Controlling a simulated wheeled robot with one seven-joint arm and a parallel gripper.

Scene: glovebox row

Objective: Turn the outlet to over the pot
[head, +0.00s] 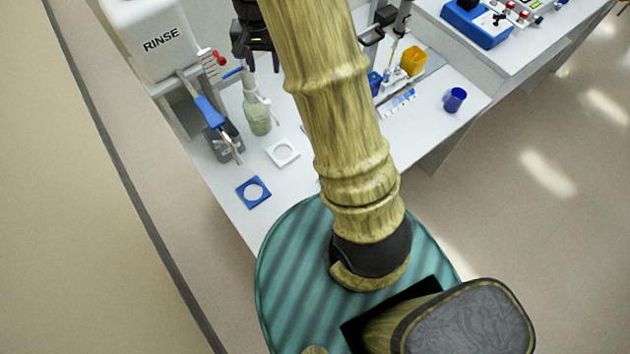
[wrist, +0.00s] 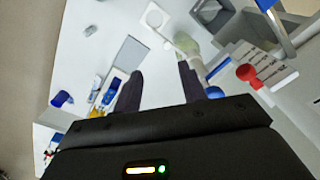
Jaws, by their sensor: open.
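The outlet (head: 207,109) is a pipe with a blue sleeve, reaching from the white RINSE tank (head: 160,45) towards the bench front. Its blue and metal part also shows at the top right of the wrist view (wrist: 281,32). A grey square pot (head: 215,146) stands below the pipe; the pipe passes across it in the head view, and I cannot tell whether the tip is over its opening. The pot also shows in the wrist view (wrist: 203,17). My gripper (wrist: 160,85) is open and empty, with the bottle just beyond its fingers. In the head view it is dark, behind the outlet, partly hidden by my arm.
A bottle of pale green liquid (head: 257,116) stands right of the pot. A white ring plate (head: 282,141) and a blue ring plate (head: 241,190) lie on the bench. A red knob (wrist: 247,73) juts out near my gripper. A blue cup (head: 455,100) stands far right.

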